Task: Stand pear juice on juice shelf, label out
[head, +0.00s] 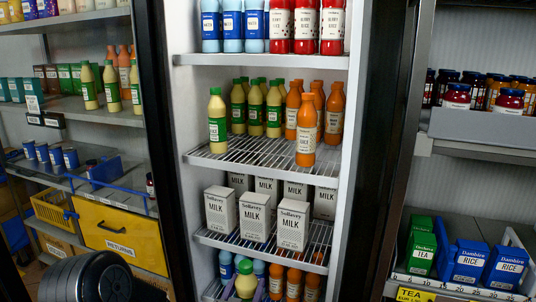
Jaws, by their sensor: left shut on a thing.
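A pale yellow pear juice bottle (245,284) with a green cap shows at the bottom middle, in front of the lowest visible shelf. My left gripper (246,294) is shut on it, with purplish fingers at its sides; the lower part is cut off by the picture edge and I cannot tell which way its label faces. The juice shelf (262,155) is the wire rack above the milk. Green-capped yellow bottles (217,120) stand upright at its left, and orange bottles (306,130) at its right, labels facing out. My right gripper is not in view.
Milk cartons (292,225) fill the shelf between the held bottle and the juice shelf. Blue and red bottles (306,27) stand on the shelf above. Dark door frames (375,140) flank the cooler. Bare wire shows at the juice shelf's front middle, between the front yellow and orange bottles.

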